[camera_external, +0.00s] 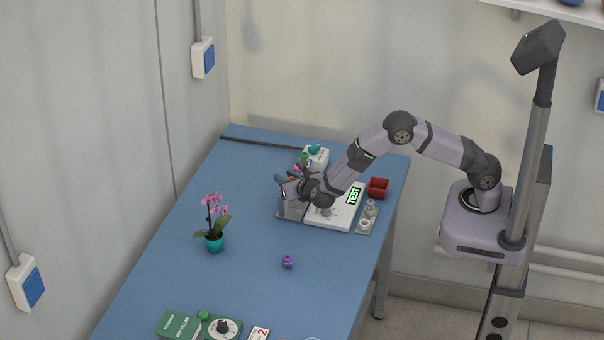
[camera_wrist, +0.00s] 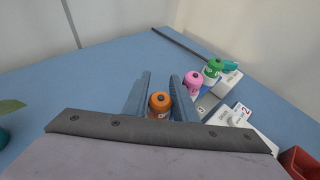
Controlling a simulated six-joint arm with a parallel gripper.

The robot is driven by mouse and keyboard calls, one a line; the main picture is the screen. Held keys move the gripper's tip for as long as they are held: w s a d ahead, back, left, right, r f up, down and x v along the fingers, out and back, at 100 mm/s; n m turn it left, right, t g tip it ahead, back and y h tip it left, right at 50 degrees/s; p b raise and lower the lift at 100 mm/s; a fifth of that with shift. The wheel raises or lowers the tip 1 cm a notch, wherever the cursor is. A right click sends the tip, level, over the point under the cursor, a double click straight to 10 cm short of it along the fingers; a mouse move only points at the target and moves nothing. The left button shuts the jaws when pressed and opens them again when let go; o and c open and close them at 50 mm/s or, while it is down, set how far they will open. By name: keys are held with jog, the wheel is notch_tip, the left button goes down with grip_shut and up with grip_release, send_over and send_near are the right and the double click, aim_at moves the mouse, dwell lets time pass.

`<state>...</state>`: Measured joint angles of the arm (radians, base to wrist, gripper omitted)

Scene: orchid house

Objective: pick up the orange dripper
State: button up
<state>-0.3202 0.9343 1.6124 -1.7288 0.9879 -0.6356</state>
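The orange dripper (camera_wrist: 160,101) has a dark cap and shows between the two fingers of my gripper (camera_wrist: 160,76) in the wrist view. The fingers are apart, one on either side of it. A narrow gap shows on its left, and its right side is close to the right finger. I cannot tell whether they touch it. Its lower part is partly hidden by my gripper's body. In the external view my gripper (camera_external: 284,184) is low over the far part of the blue table, and the orange dripper cannot be made out there.
A pink dripper (camera_wrist: 193,80) and a green dripper (camera_wrist: 213,68) stand just to the right. A white device (camera_external: 338,213) and a red box (camera_external: 378,188) lie beyond. A potted orchid (camera_external: 215,238) and a purple object (camera_external: 287,262) stand on the otherwise clear middle table.

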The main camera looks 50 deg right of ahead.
grip_shut()
jog(key=shift+r, duration=0.1)
notch_tip(320, 180, up, 10)
jog(key=b, duration=0.2)
dwell(0.5)
